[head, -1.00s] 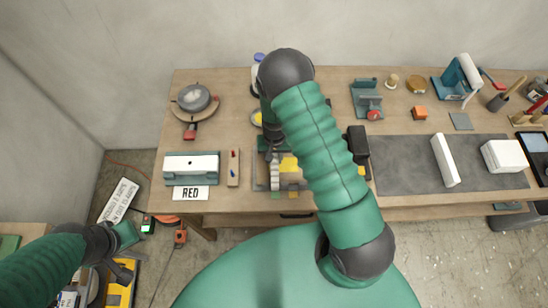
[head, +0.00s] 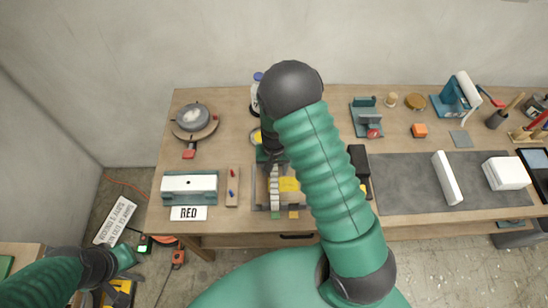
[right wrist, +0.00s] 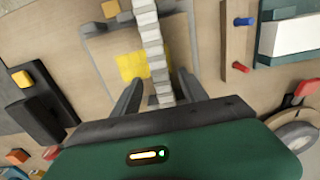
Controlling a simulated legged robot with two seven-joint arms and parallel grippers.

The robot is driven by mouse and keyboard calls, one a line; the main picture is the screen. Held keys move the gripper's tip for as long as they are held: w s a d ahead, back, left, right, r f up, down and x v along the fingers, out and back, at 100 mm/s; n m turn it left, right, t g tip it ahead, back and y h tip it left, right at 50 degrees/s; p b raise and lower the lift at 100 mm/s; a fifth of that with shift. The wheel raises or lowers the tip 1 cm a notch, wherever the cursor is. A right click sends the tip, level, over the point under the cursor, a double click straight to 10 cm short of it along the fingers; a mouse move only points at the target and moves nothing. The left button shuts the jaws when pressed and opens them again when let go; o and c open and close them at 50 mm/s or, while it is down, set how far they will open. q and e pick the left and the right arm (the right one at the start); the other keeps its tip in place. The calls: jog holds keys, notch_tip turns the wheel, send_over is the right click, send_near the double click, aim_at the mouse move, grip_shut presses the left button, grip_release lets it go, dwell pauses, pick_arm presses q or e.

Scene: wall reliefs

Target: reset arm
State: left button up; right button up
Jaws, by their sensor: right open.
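My right gripper (head: 270,158) points down over the work area in the middle of the bench, partly hidden by my right arm. In the right wrist view its two fingers (right wrist: 159,76) are spread. A pale stepped strip (right wrist: 152,40) runs between them in that view, with no visible grip on it. The strip also shows in the head view (head: 274,190), next to a yellow square (head: 289,184). My left gripper (head: 128,275) is low at the left, beside the bench; its jaws are too small to read.
A small peg board (head: 232,187) stands left of the work area.

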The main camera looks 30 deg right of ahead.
aim_at(274, 175)
notch_tip(274, 175, up, 11)
jog(key=b, duration=0.1)
jog(key=s+a+f+n+t+b, duration=0.2)
jog(key=s+a+f+n+b, duration=0.1)
jog(key=s+a+n+b, duration=0.3)
jog(key=s+a+b, duration=0.1)
jog(key=s+b, duration=0.1)
jog(key=s, duration=0.1)
jog(key=shift+s+a+f+t, duration=0.3)
jog(key=shift+s+a+f, duration=0.1)
jog(key=shift+s, duration=0.15)
jog(key=shift+a, duration=0.1)
